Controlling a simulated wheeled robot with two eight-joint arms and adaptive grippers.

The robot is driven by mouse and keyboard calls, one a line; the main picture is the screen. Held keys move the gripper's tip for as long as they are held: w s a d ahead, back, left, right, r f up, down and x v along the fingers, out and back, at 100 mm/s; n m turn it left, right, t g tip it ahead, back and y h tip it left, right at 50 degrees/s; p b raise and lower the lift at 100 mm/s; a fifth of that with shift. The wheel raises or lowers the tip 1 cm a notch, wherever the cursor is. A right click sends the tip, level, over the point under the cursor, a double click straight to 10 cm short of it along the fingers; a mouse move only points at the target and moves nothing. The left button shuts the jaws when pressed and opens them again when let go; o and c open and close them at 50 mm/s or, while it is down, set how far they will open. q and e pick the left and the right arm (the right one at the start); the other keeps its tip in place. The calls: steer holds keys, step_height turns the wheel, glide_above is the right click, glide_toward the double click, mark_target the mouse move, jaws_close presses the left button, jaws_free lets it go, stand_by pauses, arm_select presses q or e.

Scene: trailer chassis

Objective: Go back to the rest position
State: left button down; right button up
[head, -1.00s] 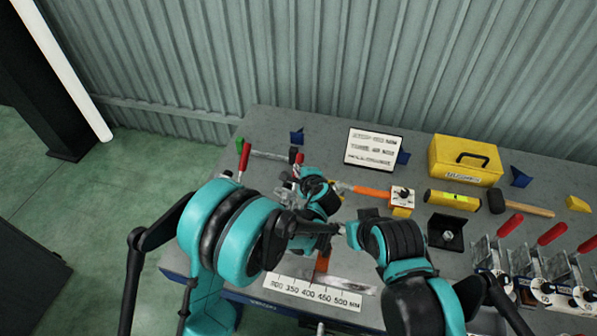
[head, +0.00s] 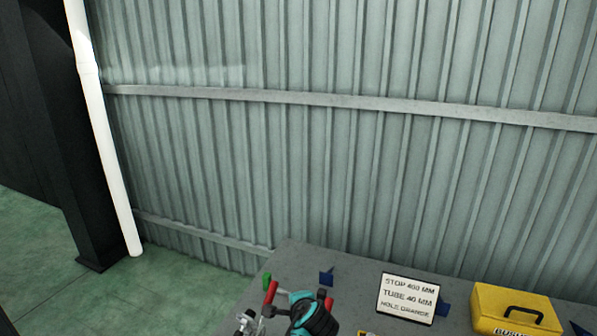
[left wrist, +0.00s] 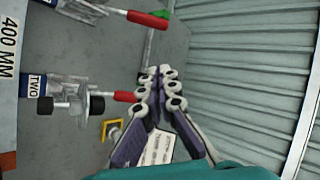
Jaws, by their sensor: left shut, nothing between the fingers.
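My left gripper (left wrist: 163,74) is in the middle of the left wrist view. Its two fingers meet at the tips, shut with nothing between them. The fingers hang over the grey workbench, beside a toggle clamp with a red handle (left wrist: 124,96) marked TWO. In the head view only a teal and black piece of my arm (head: 314,314) shows at the bottom edge, over the bench. The fingers cannot be made out there. My right gripper is not in view.
On the grey bench (head: 292,262) stand a printed sign (head: 407,297), a yellow toolbox (head: 515,312) and small blue pieces (head: 327,277). A red-handled clamp (head: 271,292) is near the arm. A second red handle (left wrist: 148,19) shows in the wrist view. The corrugated wall (head: 330,170) is behind.

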arm_select(q)
steer(key=s+a+f+n+g+b, duration=0.1)
steer(key=s+a+n+g+b, duration=0.1)
steer(key=s+a+n, duration=0.9)
steer(key=s+a+f+n+h+b, duration=0.1)
steer(key=s+a+f+n, duration=0.1)
steer(key=s, duration=0.4)
steer(key=s+a+f+n+g+h+b, duration=0.1)
steer(key=s+a+f+n, duration=0.1)
steer(key=s, duration=0.5)
steer(key=shift+s+a+f, duration=0.3)
steer(key=shift+a+f, duration=0.15)
steer(key=shift+a, duration=0.8)
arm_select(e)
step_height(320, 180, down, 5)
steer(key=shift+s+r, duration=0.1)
